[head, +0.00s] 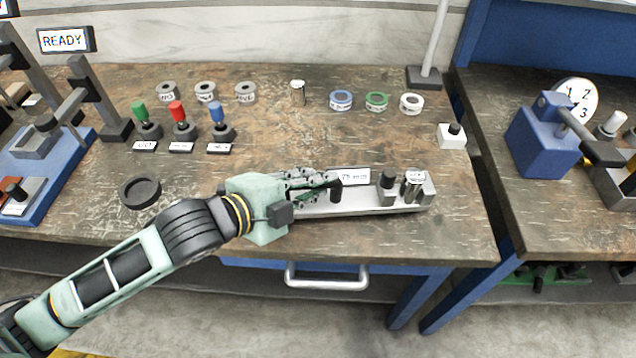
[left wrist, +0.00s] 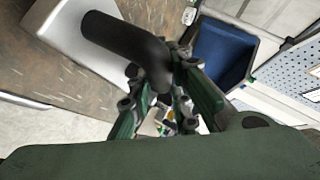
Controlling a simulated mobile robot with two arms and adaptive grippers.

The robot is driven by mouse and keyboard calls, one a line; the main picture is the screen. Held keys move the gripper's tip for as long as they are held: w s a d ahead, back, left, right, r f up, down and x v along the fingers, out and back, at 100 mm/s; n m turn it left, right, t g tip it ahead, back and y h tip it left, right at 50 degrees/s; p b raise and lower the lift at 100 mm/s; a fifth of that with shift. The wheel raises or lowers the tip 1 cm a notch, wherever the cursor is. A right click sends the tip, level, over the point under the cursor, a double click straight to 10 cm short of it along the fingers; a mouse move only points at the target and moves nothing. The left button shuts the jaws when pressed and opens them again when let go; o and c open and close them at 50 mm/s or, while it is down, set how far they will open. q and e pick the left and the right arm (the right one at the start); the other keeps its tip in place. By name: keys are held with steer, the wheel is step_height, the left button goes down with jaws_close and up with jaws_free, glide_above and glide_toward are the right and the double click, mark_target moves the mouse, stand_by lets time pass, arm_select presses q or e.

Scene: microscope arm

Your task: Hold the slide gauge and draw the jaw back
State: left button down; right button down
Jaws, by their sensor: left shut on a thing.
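The slide gauge (head: 370,203) is a long pale-grey metal bar lying near the bench's front edge, with a "75 mm" tag (head: 354,177) behind it. A black upright handle (head: 336,191) stands toward its left part. A grey block with a black knob (head: 388,182) and a labelled metal cylinder (head: 413,186) are on its right part. My left gripper (head: 328,182) reaches in from the left over the bar and is shut on the black handle. In the left wrist view the handle (left wrist: 125,40) is at the fingers (left wrist: 165,85). The bar's left end is partly hidden by my gripper.
Red, green and blue handled tools (head: 178,120) and several labelled rings (head: 341,100) stand behind. A white block with a black button (head: 452,136) is at the right. Bench surface between them is free.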

arm_select(q)
steer(key=shift+w+a+f+b, duration=0.25)
steer(key=shift+a+f, duration=0.05)
steer(key=shift+a, duration=0.2)
steer(key=shift+w+a+f+b, duration=0.2)
steer(key=shift+w+a+f, duration=0.05)
steer(key=shift+a, duration=0.2)
steer(key=shift+f, duration=0.4)
stand_by(0.4)
steer(key=shift+a+f, duration=0.1)
steer(key=shift+f, duration=0.25)
steer(key=shift+r, duration=0.2)
stand_by(0.6)
